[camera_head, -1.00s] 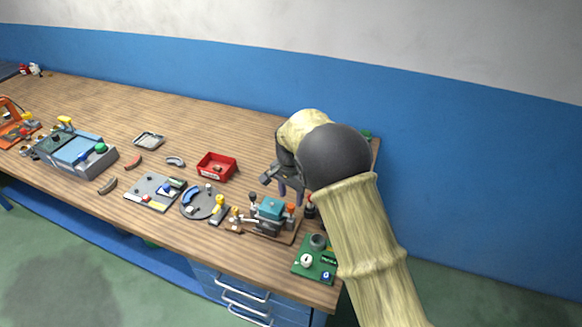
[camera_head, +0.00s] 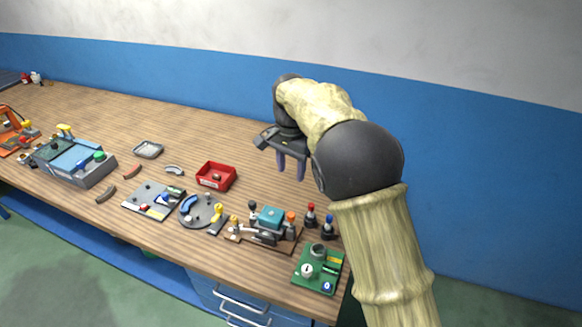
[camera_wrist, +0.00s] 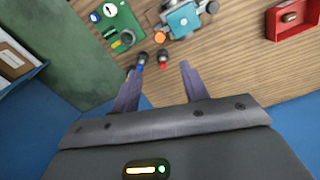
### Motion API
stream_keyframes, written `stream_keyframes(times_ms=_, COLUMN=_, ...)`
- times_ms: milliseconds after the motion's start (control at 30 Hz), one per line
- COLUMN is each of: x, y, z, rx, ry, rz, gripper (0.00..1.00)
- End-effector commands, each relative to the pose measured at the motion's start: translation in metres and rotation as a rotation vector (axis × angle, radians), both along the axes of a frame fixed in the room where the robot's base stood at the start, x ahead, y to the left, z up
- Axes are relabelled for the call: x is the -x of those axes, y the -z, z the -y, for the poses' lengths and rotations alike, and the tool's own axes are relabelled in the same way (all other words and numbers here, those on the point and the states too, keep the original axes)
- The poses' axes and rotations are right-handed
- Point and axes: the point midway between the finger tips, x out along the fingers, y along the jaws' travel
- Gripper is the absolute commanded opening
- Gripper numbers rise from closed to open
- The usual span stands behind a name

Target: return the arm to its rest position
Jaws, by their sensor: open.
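My arm (camera_head: 372,235) reaches up from the lower right in the head view, bends at a black joint and folds back over the right end of the workbench. My gripper (camera_head: 291,175) hangs from its end with the fingers pointing down, above the bench top. In the wrist view my gripper (camera_wrist: 160,85) shows two dark fingers spread apart with nothing between them. A red-topped peg (camera_wrist: 163,60) and a blue-topped peg (camera_wrist: 142,60) appear just beyond the fingertips, apart from them.
The wooden bench (camera_head: 130,103) carries a red bin (camera_head: 216,176), a board with a teal block (camera_head: 270,217), a green board (camera_head: 318,268), a round grey plate (camera_head: 201,211) and a grey tray unit (camera_head: 75,160). A blue and white wall (camera_head: 480,170) stands behind.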

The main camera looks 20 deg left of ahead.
Motion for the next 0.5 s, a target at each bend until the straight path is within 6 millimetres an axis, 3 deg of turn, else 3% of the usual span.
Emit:
stream_keyframes(times_ms=300, x=-0.001, y=0.0, z=0.006, rx=-0.002, ry=0.0, rz=0.002, gripper=0.45)
stream_keyframes(times_ms=367, x=-0.003, y=0.001, z=0.016, rx=-0.005, ry=-0.001, rz=0.004, gripper=0.45)
stream_keyframes(times_ms=500, x=-0.005, y=0.002, z=0.058, rx=-0.018, ry=-0.016, rz=0.02, gripper=0.45)
